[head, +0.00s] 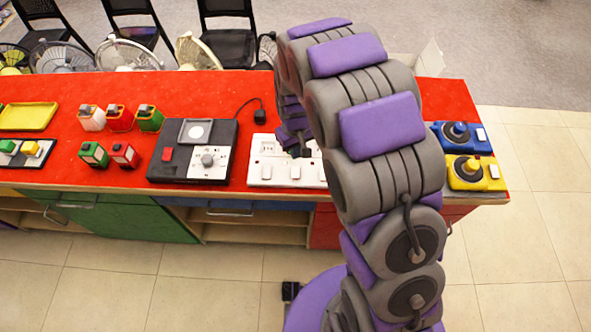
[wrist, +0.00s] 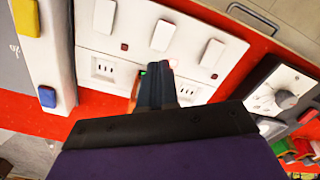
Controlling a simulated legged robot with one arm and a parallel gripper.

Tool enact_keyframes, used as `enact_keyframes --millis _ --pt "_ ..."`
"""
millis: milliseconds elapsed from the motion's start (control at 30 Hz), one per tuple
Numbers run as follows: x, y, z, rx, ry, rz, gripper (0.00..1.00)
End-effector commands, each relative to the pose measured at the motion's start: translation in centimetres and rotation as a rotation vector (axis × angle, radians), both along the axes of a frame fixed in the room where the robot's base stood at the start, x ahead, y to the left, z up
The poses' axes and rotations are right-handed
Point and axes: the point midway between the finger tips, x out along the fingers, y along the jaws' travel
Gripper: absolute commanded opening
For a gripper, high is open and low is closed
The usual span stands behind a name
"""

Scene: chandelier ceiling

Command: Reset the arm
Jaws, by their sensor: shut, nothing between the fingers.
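My arm rises from the lower right of the head view and bends over the red-topped counter (head: 250,95). My gripper (head: 302,150) points down over the white socket panel (head: 268,170) and is partly hidden by my arm. In the wrist view my gripper (wrist: 157,75) shows as two dark fingers pressed together, with nothing between them. The fingertips appear in front of the white socket panel (wrist: 130,30), near a small green light and a red one. I cannot tell whether they touch it.
A black box with a dial (head: 193,150) stands left of the panel, with small coloured boxes (head: 121,118) beyond it. Blue and yellow joystick boxes (head: 470,172) sit at the right end. Fans (head: 125,55) and black chairs (head: 228,32) stand behind. Tiled floor (head: 545,230) is clear at right.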

Motion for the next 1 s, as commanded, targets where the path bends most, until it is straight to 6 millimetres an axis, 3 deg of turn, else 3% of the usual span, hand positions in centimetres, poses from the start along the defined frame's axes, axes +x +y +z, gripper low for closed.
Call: enact_keyframes --millis 567,767,1000 --pt "-0.2 -0.3 0.5 0.000 0.001 -0.007 0.00" --pt "-2.4 -2.7 4.5 -0.002 0.008 -0.068 0.00" --pt "-7.8 -6.6 10.3 -0.010 0.042 -0.173 0.00"
